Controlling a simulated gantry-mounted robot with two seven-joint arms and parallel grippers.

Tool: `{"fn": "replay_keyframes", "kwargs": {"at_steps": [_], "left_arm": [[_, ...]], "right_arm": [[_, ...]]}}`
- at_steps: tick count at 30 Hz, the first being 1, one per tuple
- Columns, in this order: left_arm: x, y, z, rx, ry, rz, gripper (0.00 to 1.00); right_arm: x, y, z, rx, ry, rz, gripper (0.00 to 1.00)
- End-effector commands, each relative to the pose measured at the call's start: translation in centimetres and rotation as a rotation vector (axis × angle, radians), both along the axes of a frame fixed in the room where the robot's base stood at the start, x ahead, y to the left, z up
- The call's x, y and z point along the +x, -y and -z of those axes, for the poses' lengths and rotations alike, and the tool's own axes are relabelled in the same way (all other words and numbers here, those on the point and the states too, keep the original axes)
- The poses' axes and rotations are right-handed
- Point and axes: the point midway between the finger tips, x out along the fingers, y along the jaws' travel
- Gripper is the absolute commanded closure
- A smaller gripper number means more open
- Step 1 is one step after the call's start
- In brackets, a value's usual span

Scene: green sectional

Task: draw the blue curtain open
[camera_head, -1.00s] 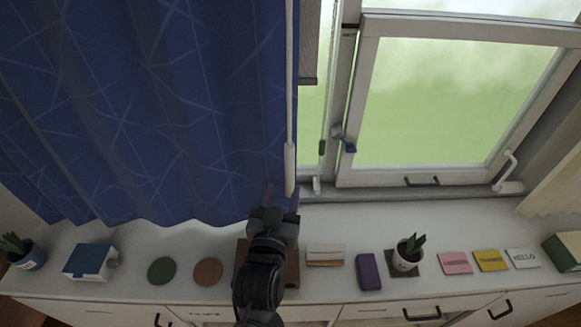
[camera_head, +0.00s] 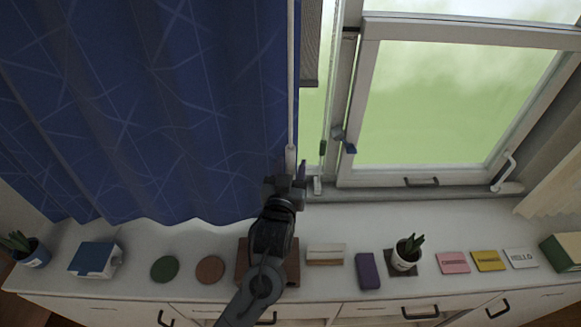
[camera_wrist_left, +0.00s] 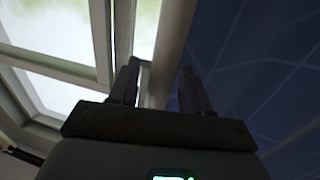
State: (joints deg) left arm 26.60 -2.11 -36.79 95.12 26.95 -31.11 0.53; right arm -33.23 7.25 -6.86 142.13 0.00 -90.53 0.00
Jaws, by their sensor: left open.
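The blue curtain (camera_head: 140,110) hangs across the left side of the window. It has a pattern of pale lines and also fills the right of the left wrist view (camera_wrist_left: 265,80). A thin white wand (camera_head: 290,90) hangs along the curtain's right edge. My left gripper (camera_head: 289,166) is open at the wand's lower end, which it partly hides. In the left wrist view, its two fingers (camera_wrist_left: 160,85) stand apart, with a pale upright bar between them, probably the wand (camera_wrist_left: 168,50). I cannot tell whether they touch it. My right gripper is not in view.
The window (camera_head: 455,100) has a handle (camera_head: 350,149) on its frame. On the white cabinet top (camera_head: 440,220) below stand a potted plant (camera_head: 407,253), a purple block (camera_head: 367,271), a brown board (camera_head: 245,262), round coasters (camera_head: 165,269) and small signs (camera_head: 488,261).

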Motion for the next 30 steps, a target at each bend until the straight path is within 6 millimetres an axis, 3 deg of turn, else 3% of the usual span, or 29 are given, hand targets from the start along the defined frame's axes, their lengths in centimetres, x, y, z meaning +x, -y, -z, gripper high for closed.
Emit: {"fn": "replay_keyframes", "kwargs": {"at_steps": [1,10,22,26,30], "left_arm": [[0.0,0.0,0.0,0.0,0.0,0.0,0.54],[0.0,0.0,0.0,0.0,0.0,0.0,1.0],[0.0,-0.9,0.0,0.001,-0.001,-0.003,1.0],[0.0,-2.8,-0.1,0.002,-0.001,-0.005,1.0],[0.0,-6.1,-0.1,0.003,-0.001,-0.006,1.0]], "right_arm": [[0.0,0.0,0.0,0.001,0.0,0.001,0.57],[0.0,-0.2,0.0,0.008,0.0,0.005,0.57],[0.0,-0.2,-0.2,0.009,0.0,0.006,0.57],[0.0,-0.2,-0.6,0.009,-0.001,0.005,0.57],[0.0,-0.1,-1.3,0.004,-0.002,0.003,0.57]]}}
